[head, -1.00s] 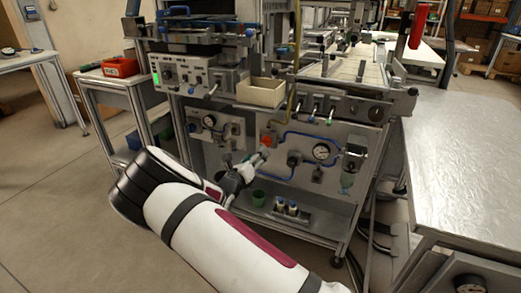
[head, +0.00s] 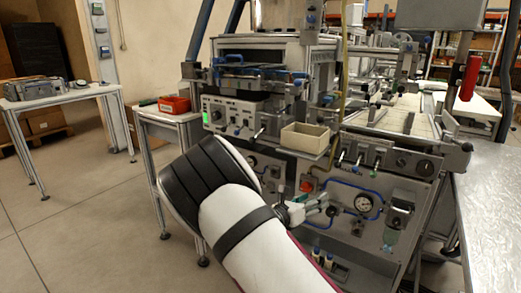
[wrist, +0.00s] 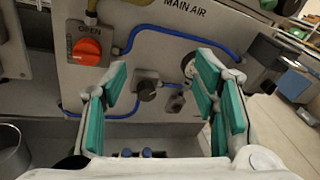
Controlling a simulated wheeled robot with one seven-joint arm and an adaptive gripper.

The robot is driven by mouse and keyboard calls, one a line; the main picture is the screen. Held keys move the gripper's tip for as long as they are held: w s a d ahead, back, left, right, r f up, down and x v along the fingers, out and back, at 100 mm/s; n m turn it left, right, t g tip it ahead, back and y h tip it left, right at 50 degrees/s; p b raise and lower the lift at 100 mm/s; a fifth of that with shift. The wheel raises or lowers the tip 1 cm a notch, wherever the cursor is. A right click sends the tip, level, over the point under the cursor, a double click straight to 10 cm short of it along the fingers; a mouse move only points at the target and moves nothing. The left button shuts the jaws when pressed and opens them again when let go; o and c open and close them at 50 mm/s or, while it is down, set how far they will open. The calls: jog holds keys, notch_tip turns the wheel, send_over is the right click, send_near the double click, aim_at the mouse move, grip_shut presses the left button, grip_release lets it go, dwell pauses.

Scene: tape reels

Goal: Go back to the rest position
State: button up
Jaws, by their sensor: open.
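My gripper (head: 322,203) is in front of the machine's lower panel in the head view, partly hidden by my own arm. In the wrist view my gripper (wrist: 160,82) is open, its green-padded fingers wide apart with nothing between them. The panel (wrist: 150,30) lies beyond the fingers, marked "MAIN AIR". A red knob (wrist: 88,47) under the word "OPEN" sits left of the fingers, apart from them. In the head view the red knob (head: 307,185) shows just above my gripper.
Blue hose and a gauge (head: 364,203) are on the panel. A beige box (head: 305,138) sits on a ledge above. A red bin (head: 174,104) stands on a side table. A metal table (head: 490,210) is at right. Open floor (head: 90,220) lies at left.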

jog(key=s+d+r+m+g+y, duration=0.1)
jog(key=s+d+r+m+g, duration=0.3)
jog(key=s+m, duration=0.3)
jog(key=s+d+r+m+g+y, duration=0.1)
jog(key=s+d+r+m+g, duration=0.3)
jog(key=s, duration=0.4)
jog(key=s+d+r+m+g+y, duration=0.1)
jog(key=s+d+r+m+g, duration=0.25)
jog(key=s+m, duration=0.35)
jog(key=s+a+r+m+y, duration=0.1)
jog(key=s+a+m+y, duration=0.25)
jog(key=s, duration=0.65)
jog(key=s+a+r+m+t+y, duration=0.1)
jog(key=s+a+r+m+y, duration=0.2)
jog(key=s, duration=0.7)
jog(key=s+a+m+y, duration=0.4)
jog(key=s+m, duration=0.1)
jog(key=s, duration=0.5)
notch_tip(320, 180, up, 23)
jog(key=t+p, duration=0.3)
jog(key=p, duration=1.7)
jog(key=shift+w+a+f+t+p, duration=0.15)
jog(key=shift+w+f+t+p, duration=0.05)
jog(key=shift+w+t+p, duration=0.15)
